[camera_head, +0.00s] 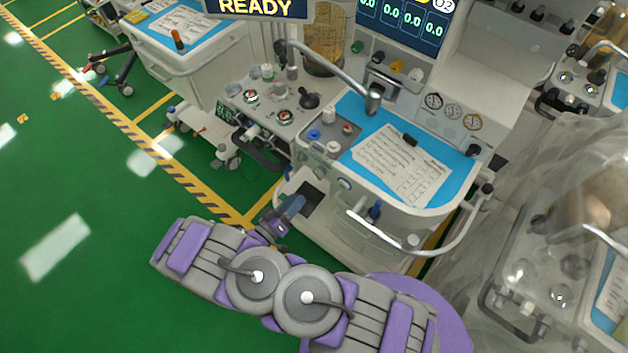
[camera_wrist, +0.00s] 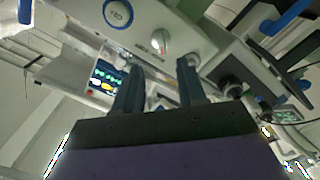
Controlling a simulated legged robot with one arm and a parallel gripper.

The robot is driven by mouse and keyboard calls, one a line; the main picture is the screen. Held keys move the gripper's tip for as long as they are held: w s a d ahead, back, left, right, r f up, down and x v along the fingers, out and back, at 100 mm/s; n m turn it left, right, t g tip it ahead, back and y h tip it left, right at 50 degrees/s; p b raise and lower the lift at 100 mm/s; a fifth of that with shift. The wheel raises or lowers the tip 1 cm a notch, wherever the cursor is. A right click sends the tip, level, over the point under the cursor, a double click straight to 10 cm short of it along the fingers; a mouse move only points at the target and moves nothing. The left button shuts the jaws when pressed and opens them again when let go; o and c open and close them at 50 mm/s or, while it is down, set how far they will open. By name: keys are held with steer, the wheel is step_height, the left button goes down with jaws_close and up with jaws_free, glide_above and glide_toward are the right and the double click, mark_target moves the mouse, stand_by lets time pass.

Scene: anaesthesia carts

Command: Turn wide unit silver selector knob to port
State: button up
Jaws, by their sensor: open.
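The wide unit (camera_head: 345,240), a pale cart with a blue worktop, stands in front of me in the head view. In the wrist view a silver knob (camera_wrist: 160,42) sits on a pale panel, just beyond and between my fingertips. I cannot tell which way it points. A small roundish fitting (camera_head: 344,184) shows on the unit's front in the head view; I cannot tell whether it is the same knob. My gripper (camera_head: 293,205) is at the unit's front left. In the wrist view my gripper (camera_wrist: 157,72) has its fingers apart, with nothing between them.
A round blue-rimmed part marked LED (camera_wrist: 118,13) is left of the knob in the wrist view. A curved rail (camera_head: 385,236) runs along the unit's front. A clear-covered cart (camera_head: 560,240) stands at the right. Green floor (camera_head: 70,190) is free at the left.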

mark_target(317, 177)
steer(key=b+x, duration=0.1)
steer(key=x, duration=0.9)
steer(key=shift+f+b, duration=0.1)
steer(key=shift+b, duration=0.25)
steer(key=shift+a, duration=0.15)
steer(key=shift+a, duration=0.1)
jaws_close()
